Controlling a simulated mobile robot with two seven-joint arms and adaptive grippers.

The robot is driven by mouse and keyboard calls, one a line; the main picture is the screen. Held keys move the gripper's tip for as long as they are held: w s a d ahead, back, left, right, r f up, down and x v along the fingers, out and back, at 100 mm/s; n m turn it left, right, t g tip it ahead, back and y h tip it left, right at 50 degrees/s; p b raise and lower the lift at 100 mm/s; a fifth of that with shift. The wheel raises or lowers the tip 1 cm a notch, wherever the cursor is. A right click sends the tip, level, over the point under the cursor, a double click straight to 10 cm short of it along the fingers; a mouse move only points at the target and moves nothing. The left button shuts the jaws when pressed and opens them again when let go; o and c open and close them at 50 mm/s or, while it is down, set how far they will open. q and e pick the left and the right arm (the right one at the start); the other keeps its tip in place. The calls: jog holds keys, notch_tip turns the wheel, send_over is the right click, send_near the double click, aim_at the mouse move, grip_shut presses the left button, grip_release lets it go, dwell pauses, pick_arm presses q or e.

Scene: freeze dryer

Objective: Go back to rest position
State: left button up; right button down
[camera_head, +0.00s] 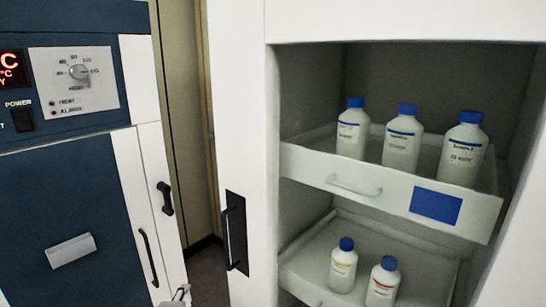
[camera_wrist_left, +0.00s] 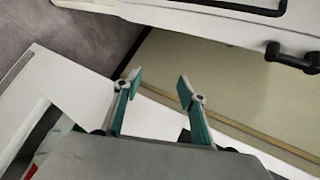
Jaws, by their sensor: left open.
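My left gripper (camera_wrist_left: 159,84) shows in the left wrist view with its two green-and-grey fingers spread apart. Nothing is between them. Below and beyond the fingers are a pale panel and a beige surface, and the fingers appear clear of both. My right gripper is in neither view.
A blue-and-white freeze dryer (camera_head: 75,190) stands at the left, with black door handles. At the right, an open white cabinet has an upper drawer (camera_head: 300,165) and a lower drawer (camera_head: 300,265), both holding blue-capped bottles. A narrow gap separates dryer and cabinet.

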pick_arm(q)
jog(key=s+d+f+n+g+h, duration=0.1)
jog(key=s+f+n, duration=0.5)
jog(key=s, duration=0.8)
jog(key=s+d+f+n+h, duration=0.1)
jog(key=s+f+n+h, duration=0.1)
jog(key=s+f+n, duration=0.5)
jog(key=s+f, duration=0.6)
jog(key=shift+s+g, duration=0.4)
